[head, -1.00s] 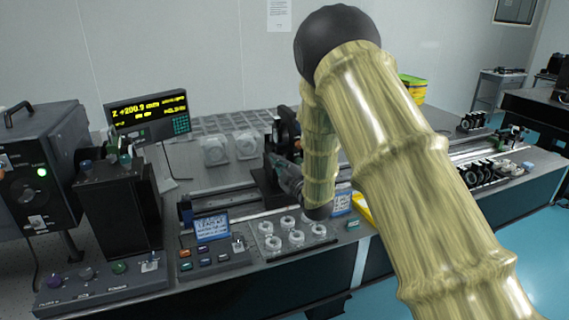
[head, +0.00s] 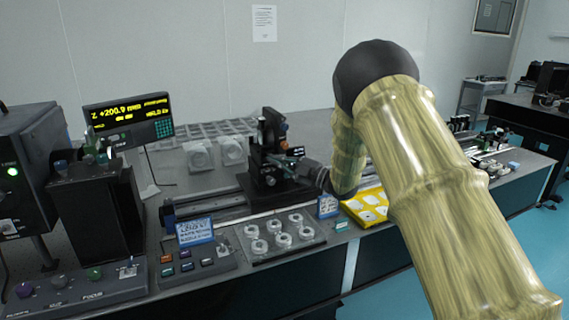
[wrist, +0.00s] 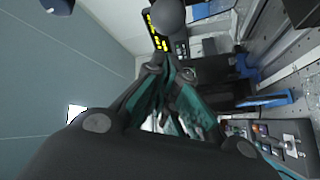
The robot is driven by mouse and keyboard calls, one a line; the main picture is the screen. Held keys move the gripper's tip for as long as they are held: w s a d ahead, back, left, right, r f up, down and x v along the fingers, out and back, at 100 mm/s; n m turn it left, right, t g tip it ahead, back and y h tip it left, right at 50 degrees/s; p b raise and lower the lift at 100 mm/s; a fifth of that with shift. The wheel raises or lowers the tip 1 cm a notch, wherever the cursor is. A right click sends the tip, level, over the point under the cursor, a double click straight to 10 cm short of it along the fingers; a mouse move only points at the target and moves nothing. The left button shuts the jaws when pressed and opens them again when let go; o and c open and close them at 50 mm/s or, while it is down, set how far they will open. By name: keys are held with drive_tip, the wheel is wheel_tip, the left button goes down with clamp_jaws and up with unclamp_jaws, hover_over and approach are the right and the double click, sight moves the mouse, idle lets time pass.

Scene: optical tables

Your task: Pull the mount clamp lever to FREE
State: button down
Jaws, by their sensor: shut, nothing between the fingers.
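A black upright mount (head: 268,135) stands on the long rail (head: 215,203) on the optical table in the head view. Small dark and orange parts show on its right side. I cannot tell which of them is the clamp lever, and its label is not readable. My gripper (head: 290,168) is at the right side of the mount, close to it; contact cannot be told. In the wrist view my gripper (wrist: 168,66) has its teal-sided fingers together at the tips with nothing held. A rounded grey part (wrist: 168,15) shows just beyond the tips.
A readout (head: 130,118) with yellow text stands at the left, behind black boxes. A tray of round clear parts (head: 283,238), a button panel (head: 195,263), a blue-white sign (head: 194,231) and a yellow tray (head: 368,207) lie along the front edge.

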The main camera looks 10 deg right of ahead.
wheel_tip(320, 180, up, 2)
drive_tip(key=s+a, duration=0.2)
drive_tip(key=s, duration=0.1)
drive_tip(key=s+d+f+b, duration=0.1)
drive_tip(key=s+d, duration=0.1)
drive_tip(key=d, duration=0.8)
drive_tip(key=shift+f, duration=0.4)
